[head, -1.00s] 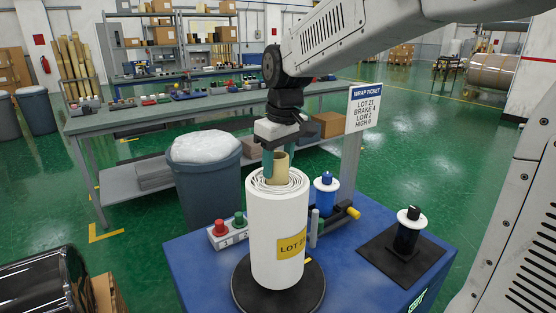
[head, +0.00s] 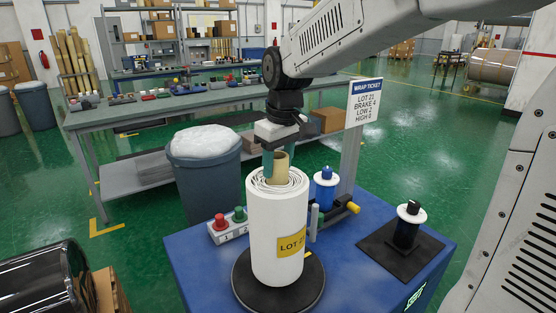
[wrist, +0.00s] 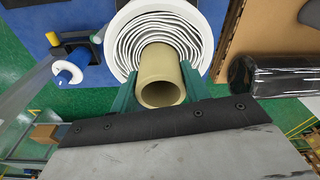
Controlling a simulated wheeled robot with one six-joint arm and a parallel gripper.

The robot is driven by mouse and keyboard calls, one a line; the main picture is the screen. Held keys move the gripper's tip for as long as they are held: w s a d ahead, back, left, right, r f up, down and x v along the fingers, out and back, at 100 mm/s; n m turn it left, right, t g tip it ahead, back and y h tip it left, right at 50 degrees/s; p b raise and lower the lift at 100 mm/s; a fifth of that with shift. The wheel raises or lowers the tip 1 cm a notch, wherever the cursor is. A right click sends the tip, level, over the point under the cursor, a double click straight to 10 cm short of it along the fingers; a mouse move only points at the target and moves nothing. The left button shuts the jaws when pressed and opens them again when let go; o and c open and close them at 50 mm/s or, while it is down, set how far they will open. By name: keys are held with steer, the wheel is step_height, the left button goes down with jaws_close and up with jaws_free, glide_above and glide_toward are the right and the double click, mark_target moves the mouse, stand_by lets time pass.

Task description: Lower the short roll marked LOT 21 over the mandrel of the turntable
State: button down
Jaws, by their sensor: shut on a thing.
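The white roll (head: 276,225) with the yellow LOT label (head: 291,244) stands upright over the black turntable (head: 240,287). Its tan core (head: 281,168) sticks up from the top, and the core's mouth also shows in the wrist view (wrist: 161,90). My gripper (head: 274,160) points down at the core with green fingers. In the wrist view the fingers (wrist: 158,92) sit on both sides of the core, shut on it. The mandrel is hidden by the roll, and I cannot tell whether the roll's underside touches the turntable.
The ticket sign (head: 363,103) stands behind. A grey bin (head: 205,175) is behind left, a black roll (head: 40,285) at lower left.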

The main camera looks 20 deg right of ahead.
steer(key=shift+f, duration=0.95)
stand_by(0.5)
steer(key=c, duration=0.6)
jaws_free()
steer(key=shift+f, duration=0.1)
steer(key=r, duration=0.5)
steer(key=s+r, duration=0.1)
steer(key=r, duration=0.1)
steer(key=shift+d+r, duration=0.2)
steer(key=shift+r, duration=0.2)
